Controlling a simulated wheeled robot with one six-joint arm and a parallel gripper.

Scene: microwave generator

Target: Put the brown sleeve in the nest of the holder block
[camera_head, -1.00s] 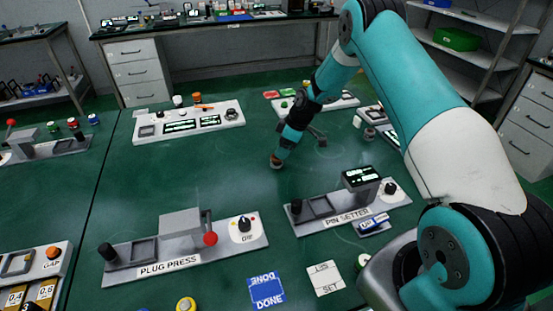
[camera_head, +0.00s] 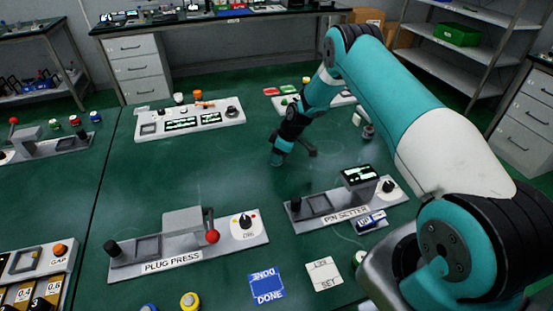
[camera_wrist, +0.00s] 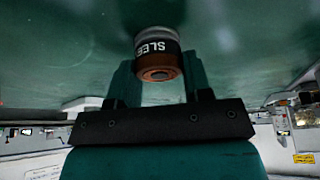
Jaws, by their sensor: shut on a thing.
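The brown sleeve (camera_wrist: 153,64) shows in the wrist view, with a black band lettered "SLEE", a grey far end and a dark round opening in its brown near end. My gripper (camera_wrist: 158,78) is shut on it, with one teal finger on each side. I cannot make out the sleeve there. I cannot tell which thing is the holder block or see its nest.
The plug press (camera_head: 185,246) with a red-knobbed lever stands front left. The pin setter (camera_head: 345,206) is front right. A white panel with displays (camera_head: 190,119) stands at back left. Blue and white cards (camera_head: 267,285) lie at the front.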

